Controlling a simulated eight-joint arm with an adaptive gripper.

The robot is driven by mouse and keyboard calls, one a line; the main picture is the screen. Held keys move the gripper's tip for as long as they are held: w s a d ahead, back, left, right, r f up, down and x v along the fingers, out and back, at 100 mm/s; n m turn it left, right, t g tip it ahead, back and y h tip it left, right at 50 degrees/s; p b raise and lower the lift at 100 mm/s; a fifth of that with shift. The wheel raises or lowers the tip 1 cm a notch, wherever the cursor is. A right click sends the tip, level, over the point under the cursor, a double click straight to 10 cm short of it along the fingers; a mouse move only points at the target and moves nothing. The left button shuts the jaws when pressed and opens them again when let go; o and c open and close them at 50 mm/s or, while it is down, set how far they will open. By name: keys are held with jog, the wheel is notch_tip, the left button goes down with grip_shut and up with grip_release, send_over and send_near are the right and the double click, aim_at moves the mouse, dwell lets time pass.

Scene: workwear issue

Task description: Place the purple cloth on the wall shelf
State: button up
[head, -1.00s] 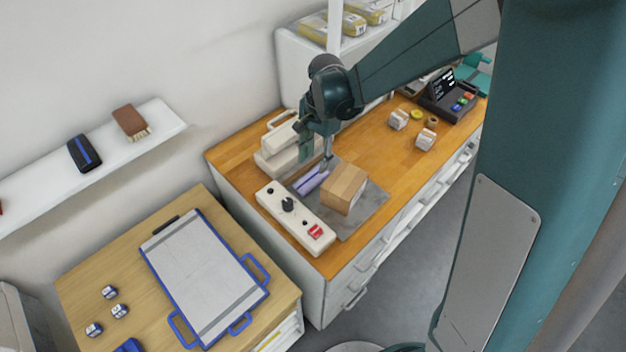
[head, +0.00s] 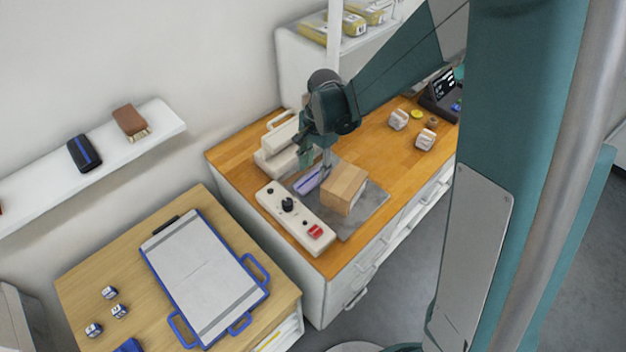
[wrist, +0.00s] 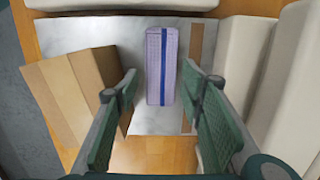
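The purple cloth (wrist: 161,66) is a folded lavender block with a dark blue stripe along it. It lies on a grey sheet (wrist: 138,122) on the wooden counter, and in the head view the cloth (head: 308,183) is partly covered by my gripper (head: 322,166). In the wrist view my gripper (wrist: 158,120) is open, with its green fingers apart on either side of the cloth's near end. Nothing is between the fingertips, and I cannot tell the height gap. The white wall shelf (head: 40,182) is at the left, holding a dark item with a blue stripe (head: 84,153) and a brown brush (head: 130,122).
A cardboard box (head: 344,188) stands close right of the cloth. A white control strip (head: 296,219) lies in front, and a white machine (head: 279,150) stands behind. A blue-framed board (head: 205,275) lies on the lower left table. The shelf's right end has bare room.

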aim_at(313, 178)
jog(key=shift+s+a+f, duration=0.1)
jog(key=shift+a+f, duration=0.05)
jog(key=shift+f, duration=1.5)
jog(key=shift+c, duration=0.5)
jog(key=c, duration=0.5)
notch_tip(313, 178, up, 10)
dwell(0.4)
